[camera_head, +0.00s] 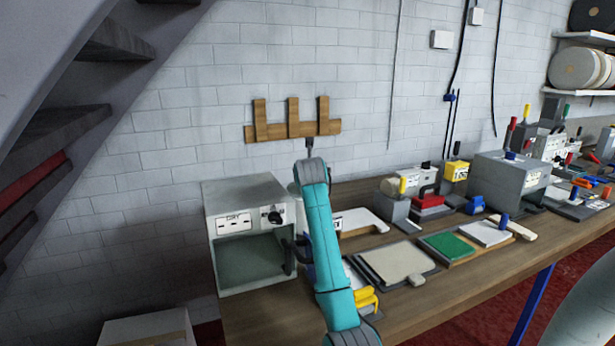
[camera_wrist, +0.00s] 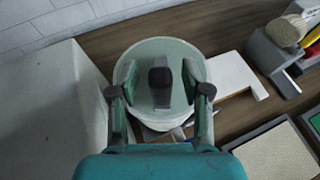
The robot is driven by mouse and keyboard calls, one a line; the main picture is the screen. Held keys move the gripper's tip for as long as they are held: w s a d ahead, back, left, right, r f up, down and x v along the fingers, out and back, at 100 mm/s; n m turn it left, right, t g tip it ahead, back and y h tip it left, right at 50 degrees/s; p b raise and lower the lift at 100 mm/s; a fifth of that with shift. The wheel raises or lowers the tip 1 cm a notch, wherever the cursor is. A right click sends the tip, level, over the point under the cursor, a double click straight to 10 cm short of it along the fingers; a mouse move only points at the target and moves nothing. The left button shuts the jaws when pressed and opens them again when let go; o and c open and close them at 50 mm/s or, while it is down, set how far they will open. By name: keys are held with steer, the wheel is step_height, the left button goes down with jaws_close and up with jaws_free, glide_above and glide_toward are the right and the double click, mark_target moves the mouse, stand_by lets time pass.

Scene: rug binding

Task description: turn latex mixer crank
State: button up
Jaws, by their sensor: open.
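The latex mixer (camera_wrist: 135,58) shows in the wrist view as a round pale tub with a grey-green lid. Its crank (camera_wrist: 161,90) is a grey bar with a dark knob in the middle of the lid. My gripper (camera_wrist: 160,98) is open, with one finger on each side of the crank. I see a gap between the fingers and the crank; the height between them is hard to tell. In the head view my teal arm hides the mixer almost wholly, and my gripper cannot be made out there.
A grey dryer box (camera_head: 250,195) with an open front stands left of the arm. A white flat piece (camera_head: 358,222), a framed pale mat (camera_head: 397,263) and a green pad (camera_head: 447,245) lie to the right. A wooden rack (camera_head: 292,127) hangs on the wall.

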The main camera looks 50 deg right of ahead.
jaws_close()
steer(key=shift+w, duration=0.1)
steer(key=m+g, duration=0.1)
steer(key=w+m+g+h, duration=0.1)
steer(key=g, duration=0.1)
steer(key=a+m+g+h, duration=0.1)
steer(key=m, duration=0.1)
steer(key=shift+w, duration=0.4)
steer(key=m+g, duration=0.1)
steer(key=w+m+g, duration=0.1)
steer(key=g, duration=0.1)
steer(key=m+g, duration=0.1)
steer(key=shift+w+a+m+h, duration=0.1)
steer(key=shift+w+m+h, duration=0.2)
steer(key=shift+h, duration=0.1)
steer(key=shift+w+m+g, duration=0.25)
steer(key=shift+m+g, duration=0.3)
steer(key=shift+g, duration=0.2)
steer(key=shift+w+m+g, duration=0.2)
steer(key=shift+m+g, duration=0.35)
steer(key=shift+g, duration=0.2)
steer(key=shift+w+m+g+y, duration=0.3)
steer(key=shift+m+g+y, duration=0.1)
steer(key=shift+m+g, duration=0.35)
jaws_free()
